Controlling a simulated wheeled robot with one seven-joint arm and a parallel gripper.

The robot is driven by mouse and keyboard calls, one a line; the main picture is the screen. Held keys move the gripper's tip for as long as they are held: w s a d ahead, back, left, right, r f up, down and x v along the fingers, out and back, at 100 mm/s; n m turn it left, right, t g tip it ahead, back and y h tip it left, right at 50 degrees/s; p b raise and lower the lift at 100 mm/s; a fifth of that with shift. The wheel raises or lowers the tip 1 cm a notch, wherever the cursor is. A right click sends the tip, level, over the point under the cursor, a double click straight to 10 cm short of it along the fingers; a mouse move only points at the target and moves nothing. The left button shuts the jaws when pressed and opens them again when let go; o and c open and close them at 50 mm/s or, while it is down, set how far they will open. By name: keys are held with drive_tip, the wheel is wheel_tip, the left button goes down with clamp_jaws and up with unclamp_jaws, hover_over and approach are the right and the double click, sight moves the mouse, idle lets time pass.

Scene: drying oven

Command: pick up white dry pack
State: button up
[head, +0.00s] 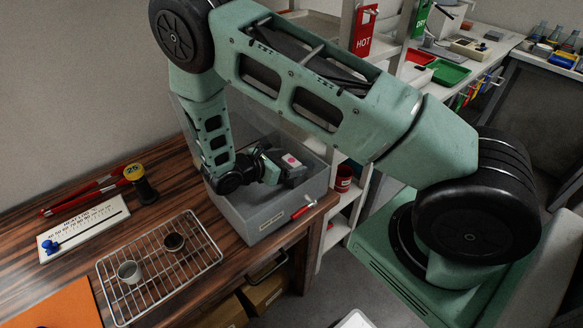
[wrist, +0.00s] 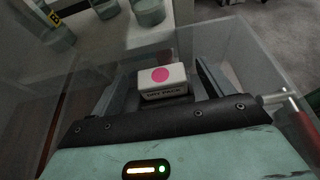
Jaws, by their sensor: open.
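The white dry pack (wrist: 163,82) is a small white box with a pink dot on top and dark lettering on its side. In the wrist view it lies between the two fingers of my gripper (wrist: 168,80), with a gap visible at the sides. In the head view the pack (head: 291,161) shows inside a grey translucent bin (head: 262,222) on the wooden table. My gripper (head: 284,172) reaches down into the bin at the pack. The jaws are open. Whether a finger touches the pack cannot be told.
The bin walls surround my gripper closely. A shelf with a red HOT sign (head: 364,31) stands behind.

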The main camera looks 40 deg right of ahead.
drive_tip(key=shift+x, duration=1.25)
drive_tip(key=c, duration=1.1)
drive_tip(key=shift+r, duration=0.1)
